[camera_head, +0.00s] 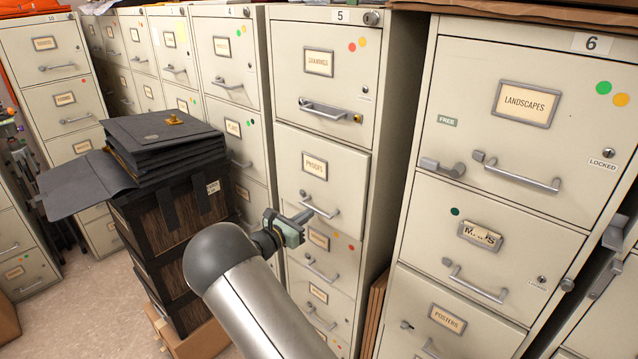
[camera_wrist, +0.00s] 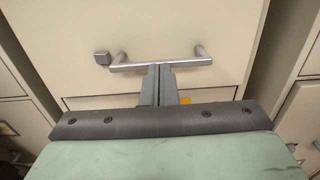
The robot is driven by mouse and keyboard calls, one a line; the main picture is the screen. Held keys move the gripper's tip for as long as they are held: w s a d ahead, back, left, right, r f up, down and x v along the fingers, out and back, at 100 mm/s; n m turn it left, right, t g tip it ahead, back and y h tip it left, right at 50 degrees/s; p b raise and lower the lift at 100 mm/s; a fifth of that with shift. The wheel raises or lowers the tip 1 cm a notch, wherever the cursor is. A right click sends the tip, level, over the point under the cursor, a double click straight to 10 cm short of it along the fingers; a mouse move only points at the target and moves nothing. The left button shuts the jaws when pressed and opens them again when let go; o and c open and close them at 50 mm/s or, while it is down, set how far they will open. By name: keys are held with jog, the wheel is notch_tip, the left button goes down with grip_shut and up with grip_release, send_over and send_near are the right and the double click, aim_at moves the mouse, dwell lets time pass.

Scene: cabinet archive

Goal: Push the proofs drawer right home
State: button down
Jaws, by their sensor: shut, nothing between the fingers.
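The proofs drawer (camera_head: 345,178) is the second drawer down in the cabinet numbered 5, with a "PROOFS" label and a grey bar handle (camera_head: 322,208). Its front seems to stand slightly proud of the cabinet. My gripper (camera_head: 306,214) is at the handle's left part in the head view. In the wrist view the gripper (camera_wrist: 161,68) is shut, fingers together and empty, its tips at or just under the middle of the handle bar (camera_wrist: 150,64). I cannot tell whether they touch it. A small knob (camera_wrist: 102,58) sits left of the handle on the drawer front (camera_wrist: 215,28).
Left of my arm stands a dark box stack (camera_head: 180,225) topped with black folders (camera_head: 160,135). Brown boards (camera_head: 374,310) fill the gap between. Floor (camera_head: 95,290) is bare at lower left.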

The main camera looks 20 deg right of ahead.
jog(key=shift+w+d, duration=0.25)
jog(key=shift+d, duration=0.15)
jog(key=shift+w+d, duration=0.35)
jog(key=shift+d, duration=0.2)
jog(key=shift+a, duration=0.1)
dwell(0.4)
jog(key=shift+v, duration=2)
